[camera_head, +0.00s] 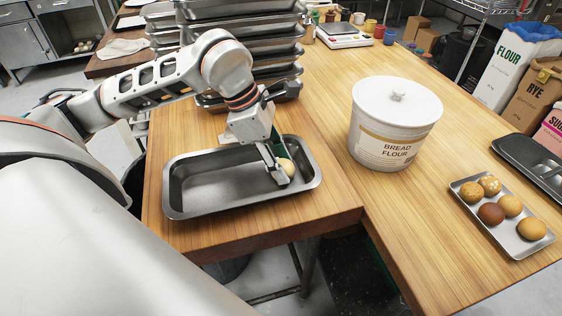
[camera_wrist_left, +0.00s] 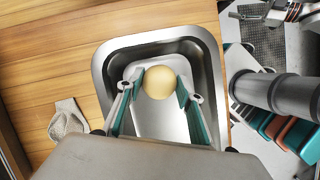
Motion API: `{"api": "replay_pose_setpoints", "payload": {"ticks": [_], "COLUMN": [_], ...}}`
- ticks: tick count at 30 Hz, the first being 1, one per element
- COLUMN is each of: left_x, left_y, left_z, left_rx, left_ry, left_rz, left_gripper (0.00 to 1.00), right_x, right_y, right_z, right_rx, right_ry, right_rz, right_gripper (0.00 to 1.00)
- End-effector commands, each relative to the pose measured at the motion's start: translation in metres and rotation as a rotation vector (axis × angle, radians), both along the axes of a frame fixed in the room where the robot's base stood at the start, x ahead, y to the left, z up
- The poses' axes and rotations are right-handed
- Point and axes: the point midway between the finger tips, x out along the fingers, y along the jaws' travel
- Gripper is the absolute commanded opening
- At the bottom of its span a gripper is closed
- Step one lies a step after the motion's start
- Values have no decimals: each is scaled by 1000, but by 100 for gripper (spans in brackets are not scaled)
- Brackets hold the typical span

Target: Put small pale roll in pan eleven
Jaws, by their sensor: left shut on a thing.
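The small pale roll (camera_head: 287,167) is held between the fingers of my left gripper (camera_head: 276,169). The left wrist view shows the roll (camera_wrist_left: 160,82) between the two green-padded fingertips of the gripper (camera_wrist_left: 159,90). The gripper points down over the right part of a grey metal pan (camera_head: 215,199) on the wooden table. In the left wrist view the pan (camera_wrist_left: 101,79) lies around and beneath the roll. I cannot tell whether the roll touches the pan floor. No number shows on the pan. My right gripper is not in view.
A white bread flour tub (camera_head: 393,122) stands right of the pan. A tray (camera_head: 522,247) with several brown rolls lies farther right, near a dark pan (camera_head: 533,163). Stacked metal pans (camera_head: 245,31) stand behind my left arm. Bare wood lies between pan and tub.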

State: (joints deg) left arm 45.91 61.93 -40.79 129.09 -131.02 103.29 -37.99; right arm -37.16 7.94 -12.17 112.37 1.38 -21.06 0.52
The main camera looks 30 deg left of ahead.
Motion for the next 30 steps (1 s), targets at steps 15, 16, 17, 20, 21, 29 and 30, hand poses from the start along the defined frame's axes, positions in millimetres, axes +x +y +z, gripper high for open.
{"api": "replay_pose_setpoints", "payload": {"ticks": [15, 16, 17, 20, 21, 29, 30], "left_x": [0, 0, 0, -1, -1, -11, -13], "left_y": [0, 0, 0, 4, 6, 24, 27], "left_z": [-2, 0, 1, 10, 16, 66, 73], "left_rx": [0, 0, 0, 1, 1, 1, 1], "left_ry": [0, 0, 0, -2, -5, -4, -6], "left_rz": [0, 0, 0, 1, 2, 3, 2], "left_gripper": [53, 53, 53, 53, 53, 53, 53], "right_x": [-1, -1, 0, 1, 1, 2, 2], "right_y": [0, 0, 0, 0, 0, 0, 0], "right_z": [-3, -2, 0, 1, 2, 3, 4], "right_rx": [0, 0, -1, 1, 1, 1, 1], "right_ry": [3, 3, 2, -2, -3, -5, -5], "right_rz": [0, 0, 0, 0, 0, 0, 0], "right_gripper": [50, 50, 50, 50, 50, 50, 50]}}
